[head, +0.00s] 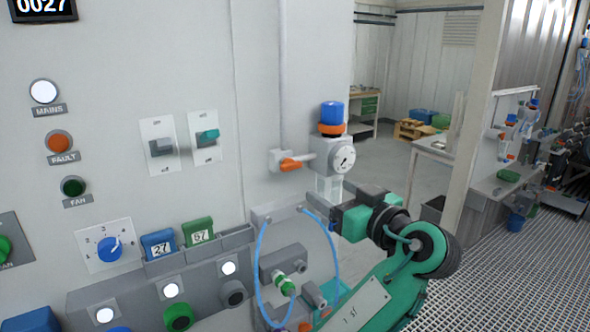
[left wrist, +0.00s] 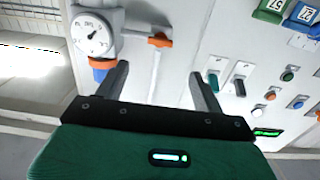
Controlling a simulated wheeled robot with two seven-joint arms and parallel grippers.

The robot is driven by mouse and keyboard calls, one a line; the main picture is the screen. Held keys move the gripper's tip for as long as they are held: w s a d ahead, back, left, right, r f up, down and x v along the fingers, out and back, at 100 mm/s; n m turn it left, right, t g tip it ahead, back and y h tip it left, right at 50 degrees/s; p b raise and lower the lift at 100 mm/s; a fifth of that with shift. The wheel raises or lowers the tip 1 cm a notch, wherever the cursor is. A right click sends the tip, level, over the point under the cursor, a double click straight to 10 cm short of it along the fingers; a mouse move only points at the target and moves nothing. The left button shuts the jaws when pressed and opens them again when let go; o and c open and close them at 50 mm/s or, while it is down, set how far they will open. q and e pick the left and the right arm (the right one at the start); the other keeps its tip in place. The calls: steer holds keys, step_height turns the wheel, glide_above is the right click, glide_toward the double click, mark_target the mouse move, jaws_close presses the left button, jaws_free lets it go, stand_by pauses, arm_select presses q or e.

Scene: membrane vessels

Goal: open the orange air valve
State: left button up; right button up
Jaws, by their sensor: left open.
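The orange air valve (head: 290,164) is on the wall panel, on a short pipe left of a round pressure gauge (head: 343,157). Its orange handle appears roughly sideways, near the line of the short pipe. In the left wrist view the orange valve handle (left wrist: 160,40) shows beyond the fingers, between them in the picture, with the gauge (left wrist: 93,36) to its left. My left gripper (head: 319,200) is open and empty, below and to the right of the valve, apart from it. Its two fingers (left wrist: 162,78) show spread in the wrist view. My right gripper is not seen.
A blue-topped regulator (head: 332,115) with an orange ring stands above the gauge. Two switches (head: 182,141) sit to the valve's left. A blue hose (head: 262,260) loops below, over a grey fitting block. Open floor and a workbench lie behind at the right.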

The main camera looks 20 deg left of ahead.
mark_target(293, 168)
arm_select(q)
steer(key=p+x, duration=0.6)
steer(key=x, duration=0.6)
steer(key=shift+w+a+r, duration=0.15)
steer(key=shift+w+a, duration=0.4)
steer(key=shift+a, duration=0.15)
